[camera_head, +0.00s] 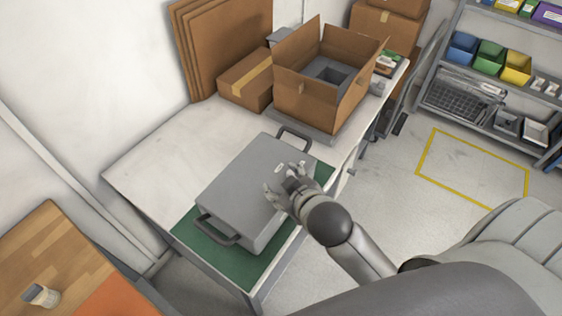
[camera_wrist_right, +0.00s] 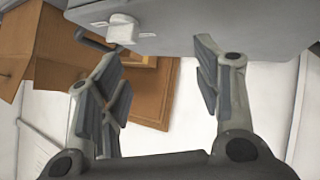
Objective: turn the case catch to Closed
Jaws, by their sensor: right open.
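The grey case (camera_head: 245,185) lies closed on a green mat (camera_head: 205,245) at the near end of the white table, with a dark handle at each end. In the right wrist view the case (camera_wrist_right: 215,20) fills the top. Its white catch (camera_wrist_right: 122,30) is a small knob with a short white mark on each side; I cannot read which position it is in. My right gripper (camera_head: 284,178) is at the case's right side. In the wrist view its open, empty fingers (camera_wrist_right: 160,88) are apart from the catch, which lies up and left between them. My left gripper is out of view.
An open cardboard box (camera_head: 320,105) stands on the table behind the case, with a taped box (camera_head: 245,80) beside it. Shelves with coloured bins (camera_head: 489,57) stand at the back right. The floor right of the table is clear, with a yellow outline (camera_head: 475,150).

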